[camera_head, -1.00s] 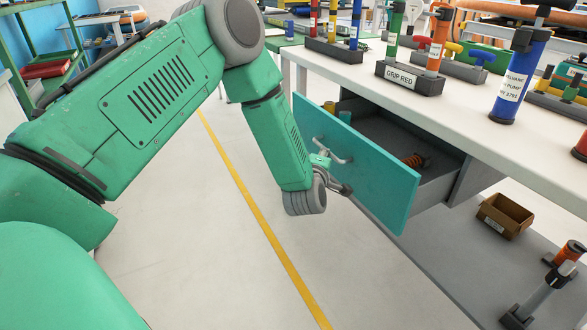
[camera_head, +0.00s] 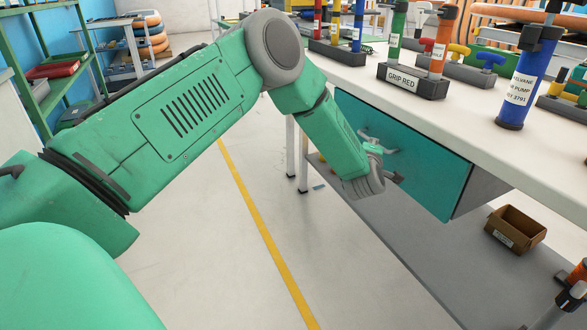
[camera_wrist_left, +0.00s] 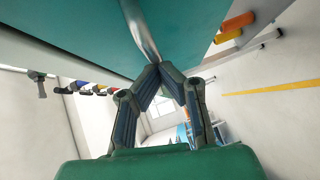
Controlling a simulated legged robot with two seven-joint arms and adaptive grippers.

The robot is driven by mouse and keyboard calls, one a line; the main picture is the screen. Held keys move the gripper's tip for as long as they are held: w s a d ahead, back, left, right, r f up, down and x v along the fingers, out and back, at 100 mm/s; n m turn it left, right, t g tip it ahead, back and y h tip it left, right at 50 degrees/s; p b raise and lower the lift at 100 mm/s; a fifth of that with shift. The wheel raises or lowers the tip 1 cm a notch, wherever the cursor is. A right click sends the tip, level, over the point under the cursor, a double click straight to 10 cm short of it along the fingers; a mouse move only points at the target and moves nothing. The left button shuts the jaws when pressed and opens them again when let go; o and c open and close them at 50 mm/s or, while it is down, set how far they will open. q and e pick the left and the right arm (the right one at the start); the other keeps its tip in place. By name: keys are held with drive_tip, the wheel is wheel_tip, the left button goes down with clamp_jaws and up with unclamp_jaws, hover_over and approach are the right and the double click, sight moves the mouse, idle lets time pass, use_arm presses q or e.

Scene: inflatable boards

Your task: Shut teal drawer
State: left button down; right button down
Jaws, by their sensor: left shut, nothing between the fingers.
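The teal drawer (camera_head: 425,165) is under the white workbench, its front close below the benchtop edge. Its inside is hidden, and I cannot tell if the front is fully flush. A curved metal handle (camera_head: 376,142) is on the front. My left gripper (camera_head: 390,176) is at the handle side of the front, mostly hidden behind my wrist. In the left wrist view the gripper's fingertips (camera_wrist_left: 172,70) meet with nothing between them, close to the teal front (camera_wrist_left: 70,35) and the handle (camera_wrist_left: 142,30). I cannot tell if they touch.
The white workbench (camera_head: 470,108) carries hand pumps, including a blue one (camera_head: 522,85), and a grip stand (camera_head: 412,82). A cardboard box (camera_head: 515,228) sits on the grey lower shelf (camera_head: 430,245). The floor with a yellow line (camera_head: 255,218) is clear to the left.

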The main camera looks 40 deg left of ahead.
use_arm(q)
drive_tip(key=shift+w+d+r, duration=0.1)
drive_tip(key=shift+w+d, duration=0.1)
drive_tip(key=shift+w, duration=0.45)
use_arm(e)
drive_tip(key=shift+w+d, duration=0.1)
drive_tip(key=shift+w, duration=0.25)
use_arm(q)
drive_tip(key=shift+w+d, duration=0.1)
